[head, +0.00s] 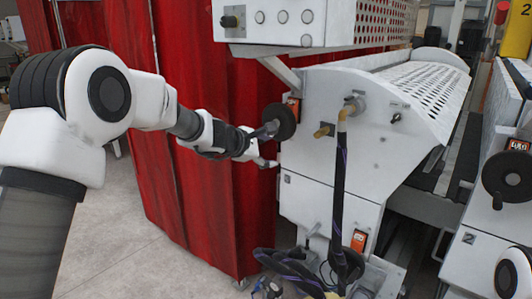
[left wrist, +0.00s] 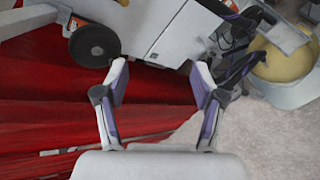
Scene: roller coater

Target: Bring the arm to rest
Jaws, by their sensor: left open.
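My left arm (head: 170,110) reaches in from the left of the head view. Its gripper (head: 272,147) is open, with its fingers close to a black handwheel (head: 282,120) on the side of the white roller coater (head: 340,125). In the left wrist view the two fingers (left wrist: 160,72) stand apart with nothing between them. The black handwheel (left wrist: 94,44) there lies up and left of the fingertips, outside the jaws. I cannot tell whether a finger touches it. My right gripper is not in view.
A red curtain (head: 190,130) hangs behind my left arm. Dark hoses (head: 340,190) run down the machine's front to the floor. A second black handwheel (head: 508,176) is at the right. Grey floor (head: 130,235) is clear at lower left.

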